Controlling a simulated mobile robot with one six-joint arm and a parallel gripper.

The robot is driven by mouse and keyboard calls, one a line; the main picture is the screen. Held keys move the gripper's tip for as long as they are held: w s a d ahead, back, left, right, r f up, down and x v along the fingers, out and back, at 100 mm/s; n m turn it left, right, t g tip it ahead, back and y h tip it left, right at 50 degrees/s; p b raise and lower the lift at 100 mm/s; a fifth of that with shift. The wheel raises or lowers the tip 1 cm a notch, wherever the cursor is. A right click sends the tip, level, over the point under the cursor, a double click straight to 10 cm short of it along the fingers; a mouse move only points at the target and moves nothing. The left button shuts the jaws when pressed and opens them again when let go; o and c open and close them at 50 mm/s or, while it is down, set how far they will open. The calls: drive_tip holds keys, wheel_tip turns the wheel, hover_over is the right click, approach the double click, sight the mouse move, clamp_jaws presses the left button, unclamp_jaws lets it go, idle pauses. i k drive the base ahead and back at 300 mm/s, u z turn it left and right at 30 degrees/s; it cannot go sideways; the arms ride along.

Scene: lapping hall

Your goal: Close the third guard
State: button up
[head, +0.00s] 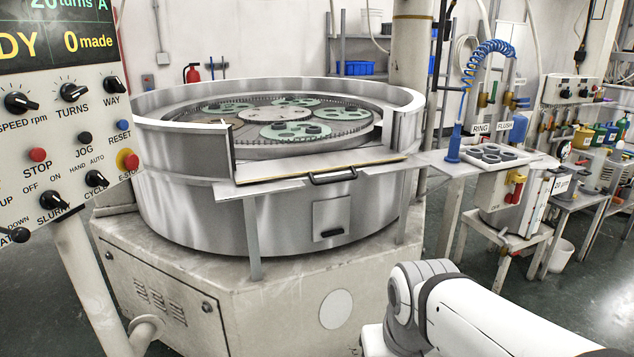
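One round lapping machine (270,215) stands in the middle of the head view. Its curved steel guard wall (180,145) rings the lapping plate and has a gap at the front. At this gap a flat guard flap (290,182) with a black handle (333,176) lies folded down, about level, so the guard looks open. No number on this guard shows. My arm is at the lower right, below and in front of the machine. My gripper is outside the view, so its state is hidden.
A control panel (60,130) with knobs and buttons stands close at the left. A side table (460,165) with a tray of rings (490,155) and a blue hose (488,50) is to the right. Benches line the right wall. Floor (590,290) at lower right is clear.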

sight(250, 172)
drive_tip(key=i, duration=0.9)
